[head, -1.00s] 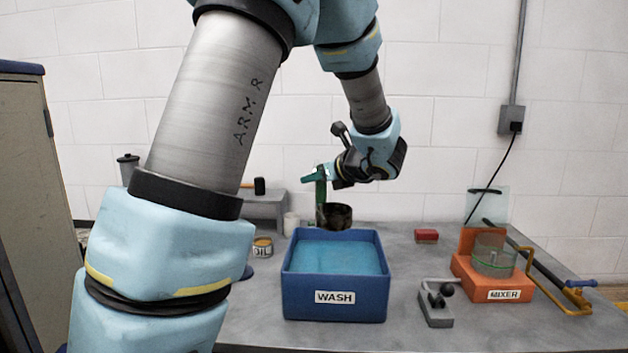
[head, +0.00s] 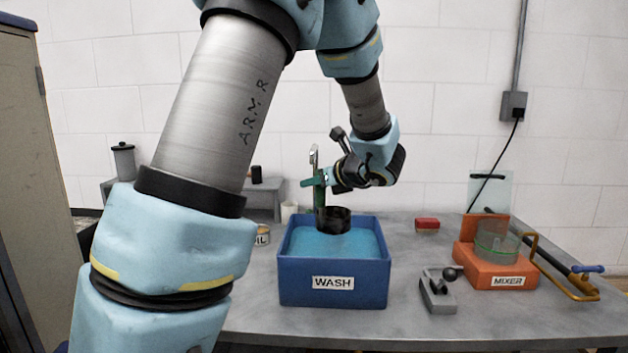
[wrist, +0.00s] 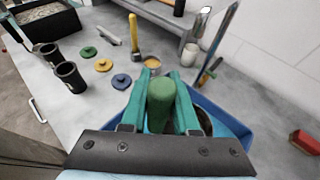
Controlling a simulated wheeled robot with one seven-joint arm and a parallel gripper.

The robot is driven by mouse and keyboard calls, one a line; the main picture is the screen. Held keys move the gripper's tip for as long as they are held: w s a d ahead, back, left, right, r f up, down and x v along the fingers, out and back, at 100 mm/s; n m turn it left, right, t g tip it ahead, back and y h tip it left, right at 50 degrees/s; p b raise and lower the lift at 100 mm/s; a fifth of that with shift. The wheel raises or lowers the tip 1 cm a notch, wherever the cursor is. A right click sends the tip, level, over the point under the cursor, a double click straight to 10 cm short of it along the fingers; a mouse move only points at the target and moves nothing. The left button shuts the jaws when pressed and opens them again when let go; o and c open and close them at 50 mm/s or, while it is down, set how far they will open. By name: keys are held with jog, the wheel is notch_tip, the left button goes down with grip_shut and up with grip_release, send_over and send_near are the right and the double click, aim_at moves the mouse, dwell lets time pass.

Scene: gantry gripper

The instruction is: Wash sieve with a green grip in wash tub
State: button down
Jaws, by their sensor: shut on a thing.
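My gripper (head: 318,182) is shut on the upright green grip of the sieve. The sieve's dark round cup (head: 333,220) hangs below the grip, at the rear part of the blue wash tub (head: 333,290) labelled WASH. The cup overlaps the blue water in the head view; I cannot tell whether its bottom touches it. In the wrist view the green grip (wrist: 161,104) stands between my two teal fingers, and the blue tub (wrist: 238,126) shows behind the right finger. The cup is mostly hidden there by the finger.
An orange mixer (head: 490,268) with a clear bowl stands right of the tub. A small grey lever block (head: 438,292) is near the tub's front right. A red block (head: 427,224) lies behind. An OIL tin (head: 262,236) is close on the left.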

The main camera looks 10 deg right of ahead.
aim_at(320, 220)
notch_tip(320, 220, down, 10)
jog(key=b, duration=0.8)
jog(key=shift+f, duration=0.25)
jog(key=shift+r, duration=0.25)
jog(key=shift+r, duration=0.2)
jog(key=shift+f, duration=0.1)
jog(key=shift+f, duration=0.35)
jog(key=shift+r, duration=0.15)
dwell(0.4)
jog(key=shift+r, duration=0.3)
